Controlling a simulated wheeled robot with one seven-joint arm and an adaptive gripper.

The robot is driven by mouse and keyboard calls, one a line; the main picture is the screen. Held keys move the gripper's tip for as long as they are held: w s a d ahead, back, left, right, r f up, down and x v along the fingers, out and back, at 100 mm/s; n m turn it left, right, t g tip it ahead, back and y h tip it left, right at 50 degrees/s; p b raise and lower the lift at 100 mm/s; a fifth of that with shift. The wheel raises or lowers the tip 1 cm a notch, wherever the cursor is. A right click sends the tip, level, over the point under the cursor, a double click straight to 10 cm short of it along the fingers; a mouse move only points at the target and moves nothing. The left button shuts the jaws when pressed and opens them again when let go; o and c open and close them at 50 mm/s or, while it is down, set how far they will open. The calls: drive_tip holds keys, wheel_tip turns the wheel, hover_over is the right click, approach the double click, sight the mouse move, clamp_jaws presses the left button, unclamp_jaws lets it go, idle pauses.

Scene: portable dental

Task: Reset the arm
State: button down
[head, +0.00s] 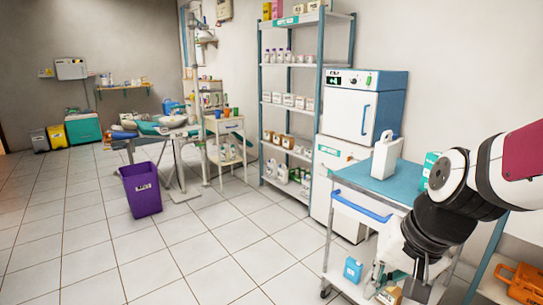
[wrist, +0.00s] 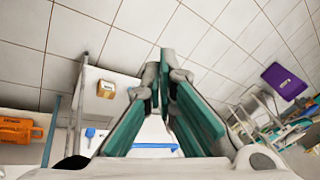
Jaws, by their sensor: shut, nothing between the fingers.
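My arm reaches in from the right of the head view and bends down in front of the blue-topped trolley. My gripper (wrist: 164,78) fills the middle of the wrist view, its teal-padded fingers close together at the tips and nothing held. It points over the tiled floor. In the head view the gripper's fingertips cannot be made out clearly at the bottom edge.
The blue-topped trolley (head: 358,178) with a white jug (head: 386,156) stands close beside my arm. An orange case (head: 522,283) is at the lower right. A purple bin (head: 141,189) stands on open floor at left. Shelving (head: 321,80) and a white-blue cabinet (head: 343,108) line the wall.

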drive_tip(key=s+d+r+n+g+h, duration=0.1)
drive_tip(key=s+r+n, duration=0.1)
drive_tip(key=s, duration=0.9)
drive_tip(key=s+d+r+n+g+h, duration=0.1)
drive_tip(key=s+r+n+g, duration=0.15)
drive_tip(key=s, duration=0.75)
wheel_tip(320, 180, up, 23)
drive_tip(key=t+p, duration=0.4)
drive_tip(key=p, duration=1.6)
drive_tip(key=shift+a+p, duration=0.25)
drive_tip(key=shift+p, duration=0.15)
drive_tip(key=shift+f, duration=0.1)
